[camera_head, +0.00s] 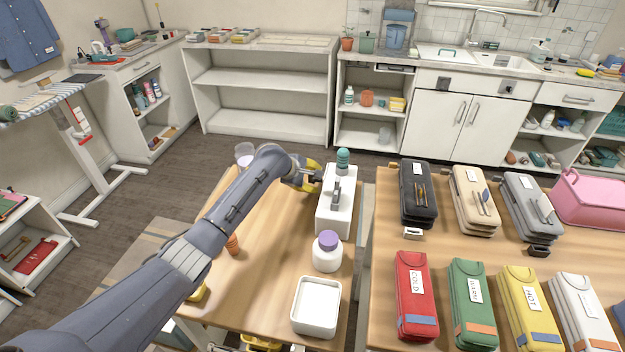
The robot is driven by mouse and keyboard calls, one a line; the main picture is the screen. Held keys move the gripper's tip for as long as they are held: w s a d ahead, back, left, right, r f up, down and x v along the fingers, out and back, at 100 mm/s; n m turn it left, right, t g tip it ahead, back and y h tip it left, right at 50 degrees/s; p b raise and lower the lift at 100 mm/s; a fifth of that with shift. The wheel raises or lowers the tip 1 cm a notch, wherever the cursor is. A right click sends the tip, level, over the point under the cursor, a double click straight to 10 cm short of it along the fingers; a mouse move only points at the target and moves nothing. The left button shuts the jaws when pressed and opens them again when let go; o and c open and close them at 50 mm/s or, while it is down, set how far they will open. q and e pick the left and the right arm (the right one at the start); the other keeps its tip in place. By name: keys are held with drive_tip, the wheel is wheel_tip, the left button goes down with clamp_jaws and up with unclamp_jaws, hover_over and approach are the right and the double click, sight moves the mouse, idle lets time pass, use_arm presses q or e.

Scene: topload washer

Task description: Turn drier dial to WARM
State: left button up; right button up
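I cannot make out a drier or a dial marked WARM in this view. My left arm reaches in from the lower left, and its yellow and black gripper (316,179) is at the left side of a white box-like unit (333,218) on the wooden table. The unit has a grey upright piece on top and a teal-capped item (343,160) at its far end. The fingertips are small and partly hidden, so I cannot tell whether they are open or touching the unit. My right gripper is not in view.
A purple-lidded white jar (327,255) and a white tray (315,328) stand nearer on the table. The right table holds several pouches, including a red one labelled COLD (411,300) and a yellow one labelled HOT (530,308). A pink basket (590,205) is far right.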

use_arm(q)
clamp_jaws()
drive_tip(key=shift+a+t, duration=0.1)
drive_tip(key=shift+t, duration=0.2)
drive_tip(key=shift+f+m+t+h, duration=0.1)
drive_tip(key=shift+m+t+h, duration=0.2)
drive_tip(key=shift+t, duration=0.6)
drive_tip(key=shift+a+t, duration=0.1)
drive_tip(key=shift+t, duration=0.7)
drive_tip(key=shift+o, duration=0.3)
unclamp_jaws()
drive_tip(key=shift+o, duration=1)
